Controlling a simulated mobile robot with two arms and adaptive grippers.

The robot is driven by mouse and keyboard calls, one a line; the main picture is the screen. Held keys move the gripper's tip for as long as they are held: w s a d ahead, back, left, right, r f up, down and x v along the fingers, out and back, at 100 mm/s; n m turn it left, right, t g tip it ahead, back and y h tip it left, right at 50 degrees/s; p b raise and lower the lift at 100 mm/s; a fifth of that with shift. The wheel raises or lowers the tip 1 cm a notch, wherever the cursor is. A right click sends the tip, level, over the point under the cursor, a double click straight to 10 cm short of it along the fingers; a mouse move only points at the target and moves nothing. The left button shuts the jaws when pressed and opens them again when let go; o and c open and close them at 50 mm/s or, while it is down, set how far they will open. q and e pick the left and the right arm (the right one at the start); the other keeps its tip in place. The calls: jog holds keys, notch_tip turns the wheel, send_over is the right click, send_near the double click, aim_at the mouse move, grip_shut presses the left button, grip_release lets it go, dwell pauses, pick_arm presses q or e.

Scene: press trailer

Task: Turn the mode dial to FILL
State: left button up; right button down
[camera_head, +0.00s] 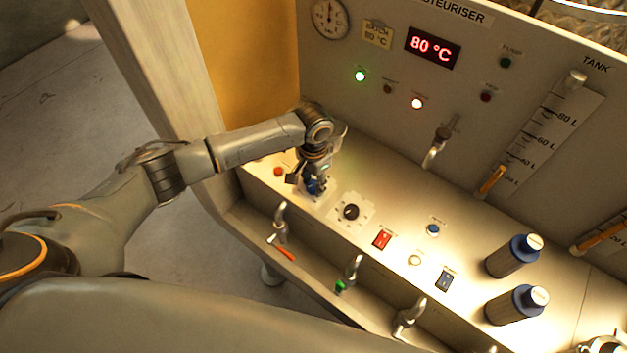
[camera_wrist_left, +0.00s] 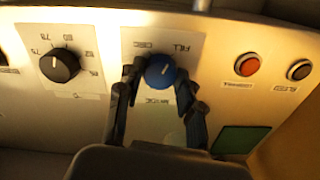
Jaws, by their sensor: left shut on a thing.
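The mode dial is a blue knob (camera_wrist_left: 159,72) on a pale label plate (camera_wrist_left: 190,45) in the left wrist view. The plate reads FILL at one upper corner and a shorter word at the other, upside down in this view. A white pointer line shows on the knob. My left gripper (camera_wrist_left: 158,85) is shut on the knob, one finger on each side. In the head view my left gripper (camera_head: 314,186) reaches down onto the sloped panel, mostly covering the blue knob. My right gripper is not in view.
A black dial (camera_wrist_left: 60,65) with number marks sits beside the mode dial. A red switch (camera_head: 382,239) and two bottles (camera_head: 513,256) stand further right. Taps (camera_head: 281,222) line the front edge.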

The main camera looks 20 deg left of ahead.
aim_at(313, 185)
pick_arm(q)
jog(key=shift+m, duration=1.2)
jog(key=o, duration=1.2)
jog(key=shift+r, duration=0.25)
notch_tip(313, 185, up, 12)
jog(key=shift+f, duration=0.25)
